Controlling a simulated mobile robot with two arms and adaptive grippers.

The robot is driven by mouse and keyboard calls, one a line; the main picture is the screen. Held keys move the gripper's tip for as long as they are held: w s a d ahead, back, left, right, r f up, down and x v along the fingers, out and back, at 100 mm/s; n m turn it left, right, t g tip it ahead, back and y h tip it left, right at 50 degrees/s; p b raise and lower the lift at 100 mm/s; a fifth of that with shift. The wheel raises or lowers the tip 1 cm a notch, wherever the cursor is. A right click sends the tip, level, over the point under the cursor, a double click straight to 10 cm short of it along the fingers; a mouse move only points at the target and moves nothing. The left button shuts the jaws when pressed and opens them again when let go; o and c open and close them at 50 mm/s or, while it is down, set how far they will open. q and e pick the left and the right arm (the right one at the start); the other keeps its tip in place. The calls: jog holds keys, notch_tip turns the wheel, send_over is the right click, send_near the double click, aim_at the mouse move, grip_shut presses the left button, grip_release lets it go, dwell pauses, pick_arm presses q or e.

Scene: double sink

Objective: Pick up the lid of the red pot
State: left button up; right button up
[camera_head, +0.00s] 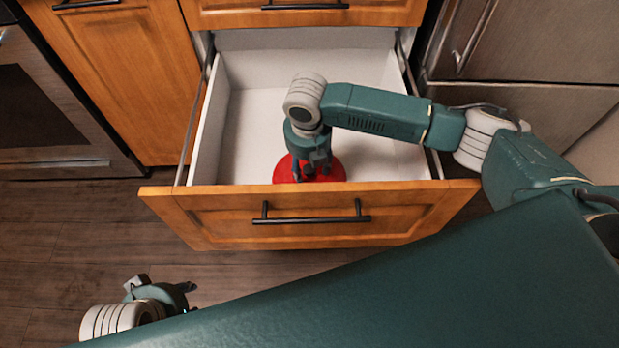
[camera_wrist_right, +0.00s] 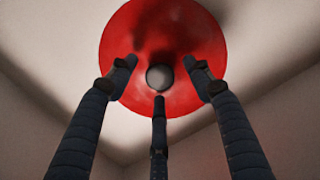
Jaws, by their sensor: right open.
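The red lid (camera_head: 335,173) lies inside the open drawer, near its front panel. In the right wrist view the red lid (camera_wrist_right: 130,40) is round, with a dark grey knob (camera_wrist_right: 160,77) at its middle. Whether a pot is under it is hidden. My right gripper (camera_head: 311,172) reaches down into the drawer above the lid. In the right wrist view its fingers (camera_wrist_right: 160,82) are open and spread around the knob, with no clear contact. My left gripper (camera_head: 160,290) is at the lower left, over the floor; its fingers are not clear.
The open drawer (camera_head: 250,125) has white walls and a wooden front (camera_head: 420,208) with a black handle. The rest of its floor is bare. An oven (camera_head: 50,110) stands left and a steel appliance (camera_head: 530,40) right. Wooden floor (camera_head: 80,225) lies in front.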

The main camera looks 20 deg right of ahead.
jog(key=shift+f, duration=0.15)
grip_shut()
dwell(0.4)
